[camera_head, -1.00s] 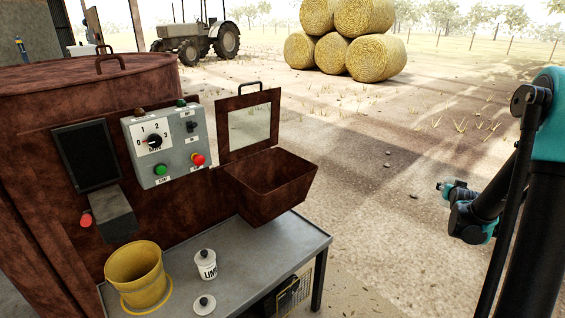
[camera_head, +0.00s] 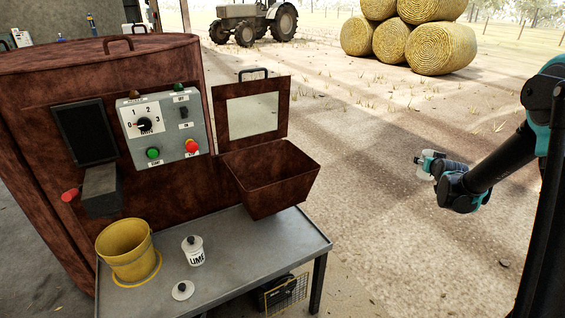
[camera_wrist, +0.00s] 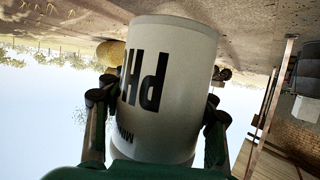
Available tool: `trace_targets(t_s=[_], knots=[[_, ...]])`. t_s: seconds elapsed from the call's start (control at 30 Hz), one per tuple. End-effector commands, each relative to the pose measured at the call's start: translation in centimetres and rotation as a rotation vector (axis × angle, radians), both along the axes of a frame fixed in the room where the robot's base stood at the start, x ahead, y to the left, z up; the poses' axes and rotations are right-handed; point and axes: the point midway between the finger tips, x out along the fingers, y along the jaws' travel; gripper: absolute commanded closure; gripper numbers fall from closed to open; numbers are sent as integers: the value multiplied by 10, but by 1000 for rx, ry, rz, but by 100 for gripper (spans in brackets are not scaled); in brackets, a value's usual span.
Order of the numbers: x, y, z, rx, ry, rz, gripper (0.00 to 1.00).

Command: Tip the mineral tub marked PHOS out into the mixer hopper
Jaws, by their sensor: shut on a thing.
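My gripper (camera_wrist: 155,118) is shut on a white tub (camera_wrist: 168,75) in the wrist view. Its black letters read PH, with the rest turned out of sight. Letters and scenery are both upside down there, so the tub looks about upright. In the head view my gripper (camera_head: 432,166) is small, at the right over open ground, and the pale tub (camera_head: 424,163) is partly hidden by it. The rusty mixer hopper (camera_head: 270,188) stands left of my gripper, clearly apart from it, with its lid (camera_head: 253,112) raised. The inside bottom of the hopper is hidden.
A metal table (camera_head: 235,247) holds a yellow bucket (camera_head: 125,250), a lidded LIME tub (camera_head: 194,252) and a loose white lid (camera_head: 183,290). A control box (camera_head: 163,133) with knob and buttons is left of the hopper. Ground right of the table is free.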

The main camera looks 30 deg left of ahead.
Motion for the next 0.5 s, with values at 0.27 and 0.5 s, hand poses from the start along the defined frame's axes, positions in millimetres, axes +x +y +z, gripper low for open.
trace_targets(t_s=[0.27,0.5], knots=[[-19,119,14,0,0,167,96],[-49,214,26,0,0,304,96]])
